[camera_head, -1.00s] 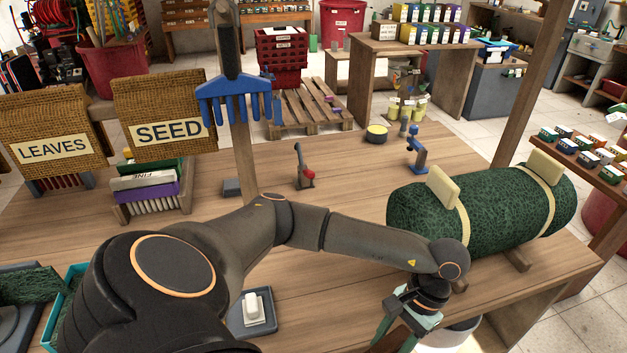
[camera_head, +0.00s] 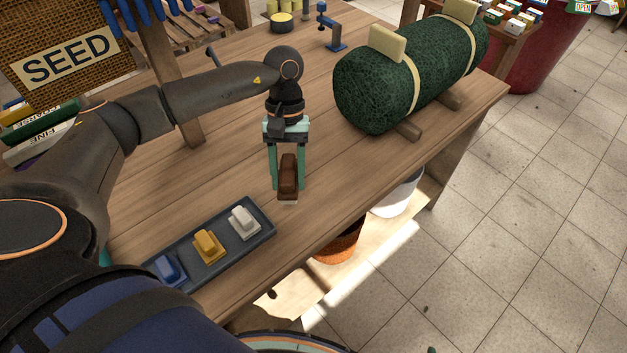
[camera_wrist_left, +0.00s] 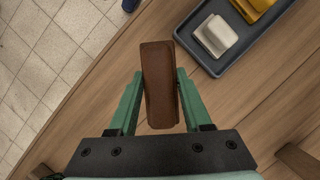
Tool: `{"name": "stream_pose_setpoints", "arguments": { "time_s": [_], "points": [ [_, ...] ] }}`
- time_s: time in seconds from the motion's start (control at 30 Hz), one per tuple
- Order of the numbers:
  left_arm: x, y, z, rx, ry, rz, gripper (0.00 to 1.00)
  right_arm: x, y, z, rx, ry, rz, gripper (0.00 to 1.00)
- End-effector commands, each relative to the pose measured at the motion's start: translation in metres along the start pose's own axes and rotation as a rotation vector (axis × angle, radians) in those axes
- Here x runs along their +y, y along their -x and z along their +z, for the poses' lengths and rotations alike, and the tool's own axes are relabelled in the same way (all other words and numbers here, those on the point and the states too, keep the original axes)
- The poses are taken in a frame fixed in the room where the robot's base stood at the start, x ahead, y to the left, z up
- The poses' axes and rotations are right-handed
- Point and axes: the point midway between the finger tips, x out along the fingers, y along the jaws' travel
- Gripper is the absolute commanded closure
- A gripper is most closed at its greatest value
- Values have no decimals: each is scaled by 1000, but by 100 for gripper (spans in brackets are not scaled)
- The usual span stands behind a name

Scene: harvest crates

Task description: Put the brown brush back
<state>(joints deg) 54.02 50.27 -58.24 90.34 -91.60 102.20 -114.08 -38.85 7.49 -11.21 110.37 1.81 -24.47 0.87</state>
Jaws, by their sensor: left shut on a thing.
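The brown brush (camera_head: 288,172) is between the two green fingers of my left gripper (camera_head: 288,185), which is shut on it and holds it above the wooden bench. The brush also shows in the left wrist view (camera_wrist_left: 160,85), upright between the fingers of the left gripper (camera_wrist_left: 160,95). A dark grey tray (camera_head: 262,213) lies to the left of and nearer than the gripper. It holds a white brush (camera_head: 243,222), a yellow brush (camera_head: 208,245) and a blue brush (camera_head: 170,268) in a row. My right gripper is not in view.
A green roll (camera_head: 375,88) with pale straps lies on wooden supports at the right of the bench (camera_head: 235,180). A blue clamp-like tool (camera_head: 328,28) stands further back. Bare bench top lies around the gripper.

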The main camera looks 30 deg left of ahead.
Motion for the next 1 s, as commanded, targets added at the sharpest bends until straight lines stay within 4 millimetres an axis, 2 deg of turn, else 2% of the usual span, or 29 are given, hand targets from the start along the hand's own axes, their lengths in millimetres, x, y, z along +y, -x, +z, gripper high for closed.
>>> {"name": "stream_pose_setpoints", "arguments": {
  "time_s": [0.03, 0.13, 0.3, 0.4, 0.77, 0.87, 1.0],
  "points": [
    [-11, 7, -21, 8, 123, 55, 100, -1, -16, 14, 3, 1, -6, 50],
    [-30, 40, -40, 7, 353, 153, 100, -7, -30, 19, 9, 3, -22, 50],
    [-55, 82, -53, 2, 614, 261, 100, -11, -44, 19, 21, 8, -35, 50],
    [-62, 94, -54, 0, 679, 283, 100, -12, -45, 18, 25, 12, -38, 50],
    [-60, 96, -53, -1, 691, 285, 100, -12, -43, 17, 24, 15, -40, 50],
    [-47, 89, -51, -1, 688, 283, 100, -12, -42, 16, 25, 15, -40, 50],
    [-16, 72, -45, -4, 684, 282, 100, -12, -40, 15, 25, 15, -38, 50]
  ]
}}
